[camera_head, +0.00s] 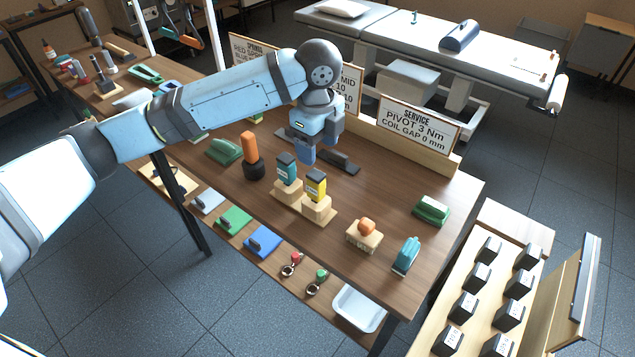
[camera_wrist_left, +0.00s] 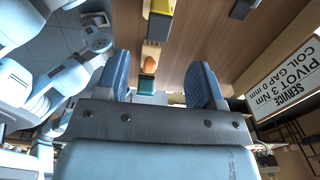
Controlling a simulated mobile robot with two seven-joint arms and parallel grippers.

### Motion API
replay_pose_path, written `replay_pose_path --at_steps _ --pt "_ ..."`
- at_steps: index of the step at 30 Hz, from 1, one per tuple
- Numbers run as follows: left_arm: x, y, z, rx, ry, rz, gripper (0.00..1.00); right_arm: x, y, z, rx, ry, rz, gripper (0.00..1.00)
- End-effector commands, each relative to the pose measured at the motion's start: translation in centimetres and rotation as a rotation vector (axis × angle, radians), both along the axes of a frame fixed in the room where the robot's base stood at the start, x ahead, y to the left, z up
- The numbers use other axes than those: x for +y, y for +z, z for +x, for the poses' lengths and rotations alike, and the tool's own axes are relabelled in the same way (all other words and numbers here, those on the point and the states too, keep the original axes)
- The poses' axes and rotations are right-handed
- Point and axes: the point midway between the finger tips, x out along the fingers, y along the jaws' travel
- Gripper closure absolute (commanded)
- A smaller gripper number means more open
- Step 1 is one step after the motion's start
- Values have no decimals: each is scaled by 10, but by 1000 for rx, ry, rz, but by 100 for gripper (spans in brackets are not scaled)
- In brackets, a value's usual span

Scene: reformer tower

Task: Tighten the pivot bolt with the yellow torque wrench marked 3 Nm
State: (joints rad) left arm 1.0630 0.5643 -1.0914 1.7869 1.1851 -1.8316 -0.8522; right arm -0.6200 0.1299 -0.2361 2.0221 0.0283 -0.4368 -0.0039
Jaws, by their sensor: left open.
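The yellow torque wrench (camera_head: 316,188) stands upright in a wooden stand (camera_head: 318,215) on the table, beside a teal one (camera_head: 287,168). Its marking is too small to read. In the left wrist view a yellow part (camera_wrist_left: 159,22) shows at the top edge, above a wooden block. My left gripper (camera_head: 305,152) is above the table, behind the two wrenches and apart from them. In the left wrist view its fingers (camera_wrist_left: 160,82) are spread with nothing between them. I cannot pick out the pivot bolt. My right gripper is not in view.
A service sign (camera_head: 415,128) reads pivot 3 Nm, coil gap 0 mm. An orange-handled tool (camera_head: 250,146), a dark bar (camera_head: 340,162), a wooden block with an orange knob (camera_head: 365,235) and a green block (camera_head: 431,211) stand around.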

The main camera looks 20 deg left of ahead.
Motion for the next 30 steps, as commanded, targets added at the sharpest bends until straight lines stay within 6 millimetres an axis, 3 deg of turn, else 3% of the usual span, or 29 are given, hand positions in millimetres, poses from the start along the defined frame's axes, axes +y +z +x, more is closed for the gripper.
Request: replay_pose_path --at_steps 6,14,22,30 --pt "0 -37 0 1 2 -1 38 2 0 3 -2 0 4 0" --pt "1 -51 -1 -1 2 0 38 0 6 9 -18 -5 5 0" --pt "3 -90 -3 0 1 0 38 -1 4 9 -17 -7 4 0" --pt "3 -96 -3 -2 0 -1 38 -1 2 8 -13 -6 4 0"
